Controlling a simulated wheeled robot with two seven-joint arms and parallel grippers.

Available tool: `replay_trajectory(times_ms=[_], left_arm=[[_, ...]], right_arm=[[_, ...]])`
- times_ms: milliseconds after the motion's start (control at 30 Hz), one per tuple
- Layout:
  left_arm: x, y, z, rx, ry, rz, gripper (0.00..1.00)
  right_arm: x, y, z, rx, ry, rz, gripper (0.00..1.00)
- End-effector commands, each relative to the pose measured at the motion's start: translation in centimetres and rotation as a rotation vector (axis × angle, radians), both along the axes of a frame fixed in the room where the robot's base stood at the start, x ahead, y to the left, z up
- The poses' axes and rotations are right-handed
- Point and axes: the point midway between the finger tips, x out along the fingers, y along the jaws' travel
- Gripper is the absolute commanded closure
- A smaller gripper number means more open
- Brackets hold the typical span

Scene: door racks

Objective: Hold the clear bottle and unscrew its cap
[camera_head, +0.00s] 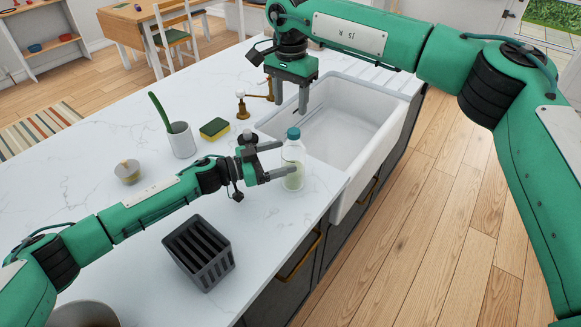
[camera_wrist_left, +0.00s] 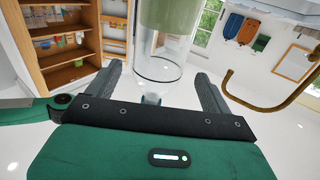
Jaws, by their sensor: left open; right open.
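The clear bottle (camera_head: 293,165) stands upright on the white counter near the front edge of the sink, with a teal cap (camera_head: 293,133) on top. My left gripper (camera_head: 279,160) is open, with its fingers reaching to the bottle at mid-height. In the left wrist view the bottle (camera_wrist_left: 158,68) is between the two open fingers (camera_wrist_left: 160,88); whether they touch it I cannot tell. My right gripper (camera_head: 290,97) is open and points down above the bottle and sink edge, apart from the cap.
The white sink (camera_head: 345,120) lies just behind and right of the bottle. A dark slotted rack (camera_head: 199,252) stands in front.

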Motion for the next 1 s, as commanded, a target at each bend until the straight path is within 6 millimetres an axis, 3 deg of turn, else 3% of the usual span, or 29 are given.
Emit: replay_trajectory(times_ms=[200, 600, 967, 1000], left_arm=[[0.9, -2.5, 0.1, -0.002, -0.001, -0.002, 0.16], [1.1, -3.1, 0.1, -0.001, 0.0, -0.001, 0.16], [1.1, -3.1, 0.1, -0.001, 0.0, -0.001, 0.83], [1.1, -3.1, 0.1, -0.001, 0.0, -0.001, 0.93]], right_arm=[[0.1, -0.1, 0.0, 0.0, 0.0, -0.003, 0.49], [0.1, -0.1, 0.0, 0.0, 0.0, -0.002, 0.49], [0.1, -0.1, 0.0, 0.0, 0.0, -0.002, 0.49], [0.1, -0.1, 0.0, 0.0, 0.0, -0.003, 0.49]])
